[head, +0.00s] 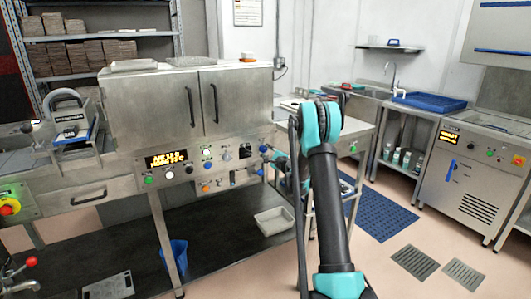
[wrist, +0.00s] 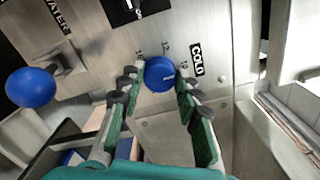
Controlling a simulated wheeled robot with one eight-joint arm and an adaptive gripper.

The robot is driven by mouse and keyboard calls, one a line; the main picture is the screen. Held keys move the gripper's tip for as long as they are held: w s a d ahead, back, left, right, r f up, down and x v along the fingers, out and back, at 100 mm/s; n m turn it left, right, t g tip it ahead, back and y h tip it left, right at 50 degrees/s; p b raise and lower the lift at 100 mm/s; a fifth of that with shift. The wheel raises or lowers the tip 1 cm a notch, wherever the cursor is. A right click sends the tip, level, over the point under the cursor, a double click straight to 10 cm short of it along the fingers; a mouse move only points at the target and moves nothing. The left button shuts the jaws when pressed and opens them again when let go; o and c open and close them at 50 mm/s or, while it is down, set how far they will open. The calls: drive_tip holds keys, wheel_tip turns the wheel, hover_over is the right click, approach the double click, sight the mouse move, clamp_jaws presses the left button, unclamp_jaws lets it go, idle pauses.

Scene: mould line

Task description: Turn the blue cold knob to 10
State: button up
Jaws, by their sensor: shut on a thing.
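The blue cold knob (wrist: 160,73) sits on the steel panel beside the black COLD label (wrist: 197,60), with small numbers around its upper edge. One of them looks like 12; the others are hard to read. A pale mark on the knob's face is too small to read as a pointer. My gripper (wrist: 157,84) has one green-padded finger on each side of the knob and is shut on it. In the head view my gripper (head: 275,160) reaches the right end of the control panel (head: 215,168), and my arm hides part of that area.
A blue ball-ended lever (wrist: 30,88) stands out left of the knob near the WATER label (wrist: 52,17). A lit display (head: 166,158) and several other knobs and buttons share the panel. A pale tray (head: 273,221) lies on the shelf below.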

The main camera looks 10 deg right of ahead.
idle(0.3)
drive_tip(key=o, duration=1.2)
drive_tip(key=shift+c, duration=0.2)
drive_tip(key=shift+s+d, duration=0.1)
drive_tip(key=v, duration=1.1)
drive_tip(key=shift+s+d, duration=0.15)
drive_tip(key=shift+s, duration=0.25)
